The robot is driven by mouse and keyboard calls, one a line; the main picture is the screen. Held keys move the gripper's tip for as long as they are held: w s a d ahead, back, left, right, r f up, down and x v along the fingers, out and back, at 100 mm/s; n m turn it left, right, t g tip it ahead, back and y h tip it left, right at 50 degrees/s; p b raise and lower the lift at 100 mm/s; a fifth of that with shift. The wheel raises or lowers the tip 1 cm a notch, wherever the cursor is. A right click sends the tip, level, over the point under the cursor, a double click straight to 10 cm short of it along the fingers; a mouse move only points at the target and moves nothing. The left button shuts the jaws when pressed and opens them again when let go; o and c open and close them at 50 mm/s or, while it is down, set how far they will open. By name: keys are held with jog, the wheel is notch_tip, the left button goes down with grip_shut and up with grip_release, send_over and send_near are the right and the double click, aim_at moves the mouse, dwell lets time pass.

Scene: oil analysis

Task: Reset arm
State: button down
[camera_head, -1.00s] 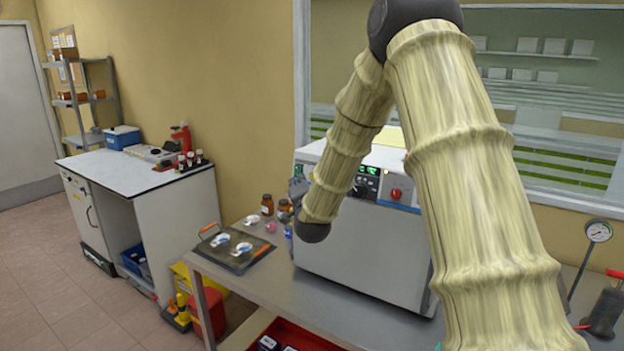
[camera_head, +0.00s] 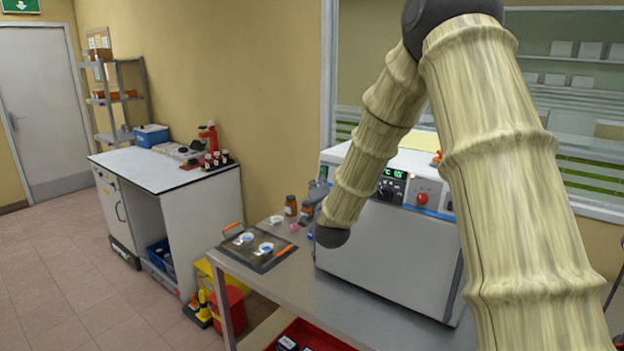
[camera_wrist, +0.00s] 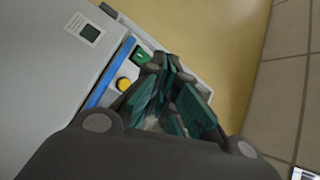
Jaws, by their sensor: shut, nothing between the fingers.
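In the wrist view my gripper (camera_wrist: 172,70) is shut and empty, its dark green fingers together. Behind it in that view are the side of a grey machine with a blue stripe, a yellow knob (camera_wrist: 124,84) and a green switch (camera_wrist: 141,55). In the head view my arm, covered in a pale ribbed sleeve, bends down in front of the white bench machine (camera_head: 385,240).
A tray (camera_head: 258,262) with orange handles and white dishes lies on the steel table (camera_head: 375,320), with brown bottles (camera_head: 291,206) behind. A white-topped cabinet (camera_head: 155,172) stands left. Yellow and red bins (camera_head: 232,305) stand on the floor between. Open floor lies at left.

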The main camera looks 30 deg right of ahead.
jog(key=s+a+f+n+g+y, duration=0.25)
jog(key=s+a+f, duration=0.3)
jog(key=f, duration=0.75)
jog(key=s+a+f+n+g+y, duration=0.1)
jog(key=s+a+f+n+g, duration=0.35)
jog(key=f, duration=0.75)
jog(key=s+a+f+n+g+y, duration=0.1)
jog(key=s+a+f+n+y, duration=0.15)
jog(key=s+a+f, duration=0.75)
jog(key=s+a+f+n+g, duration=0.2)
jog(key=s+f, duration=0.4)
jog(key=s, duration=0.4)
jog(key=s+a+f+n+g+y, duration=0.1)
jog(key=s+a+f+n+g, duration=0.1)
jog(key=s+f, duration=0.5)
jog(key=s+a+f+n+g, duration=0.2)
jog(key=s+f+n+g, duration=0.2)
jog(key=s, duration=1.1)
notch_tip(320, 180, down, 3)
jog(key=shift+f+g+y, duration=0.1)
jog(key=shift+g+y, duration=0.2)
jog(key=shift+g, duration=0.3)
jog(key=shift+a, duration=0.1)
